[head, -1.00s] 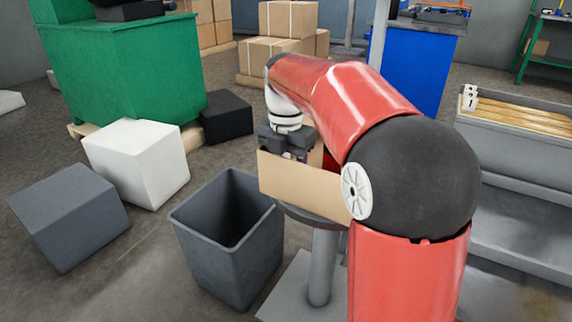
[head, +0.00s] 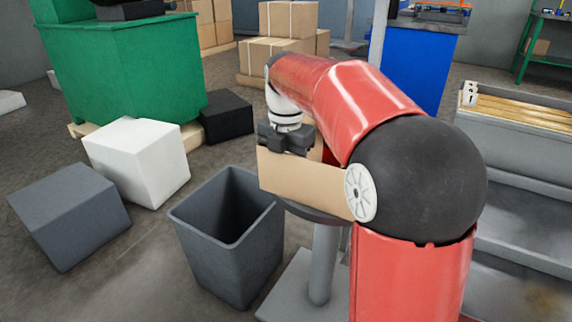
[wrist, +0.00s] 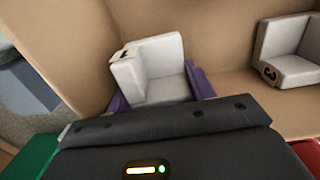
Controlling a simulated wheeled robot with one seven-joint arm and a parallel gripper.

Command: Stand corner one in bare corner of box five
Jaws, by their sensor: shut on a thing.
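My gripper (head: 287,142) reaches down into an open cardboard box (head: 305,182) on a round grey stand. Its fingertips are hidden behind the box's near wall in the head view. In the wrist view my gripper (wrist: 160,95) has its purple fingers on either side of a white corner piece (wrist: 163,62) and is shut on it. The piece is upright inside the box, near a corner between two walls. Another white corner piece (wrist: 290,50), apparently marked 3, stands at the right.
A grey bin (head: 228,240) stands left of the stand (head: 323,265). White (head: 138,160), grey (head: 68,215) and black (head: 226,117) blocks lie on the floor. A grey bench (head: 515,150) at the right holds wooden strips and a small white marked piece (head: 469,95).

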